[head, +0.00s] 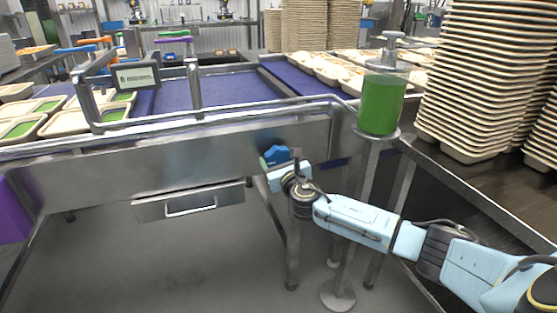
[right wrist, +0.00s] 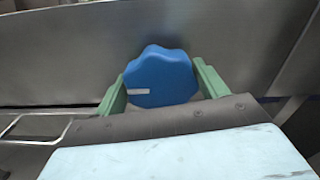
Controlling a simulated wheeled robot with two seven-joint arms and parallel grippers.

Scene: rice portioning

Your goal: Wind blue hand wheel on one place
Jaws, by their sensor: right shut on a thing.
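The blue hand wheel (head: 277,154) is on the front steel panel of the conveyor table, right of the drawer. In the right wrist view the wheel (right wrist: 161,77) is a lobed blue knob with a small white mark at its lower left. My right gripper (right wrist: 160,88) has its green fingers on either side of the wheel and is shut on it. In the head view the right gripper (head: 276,168) reaches the panel from the right and partly covers the wheel. My left gripper is not in view.
A drawer with a bar handle (head: 190,206) is left of the wheel. A stand with a green liquid dispenser (head: 382,103) rises behind my right arm. Stacked trays (head: 480,80) stand on the right table. Open floor lies below the drawer.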

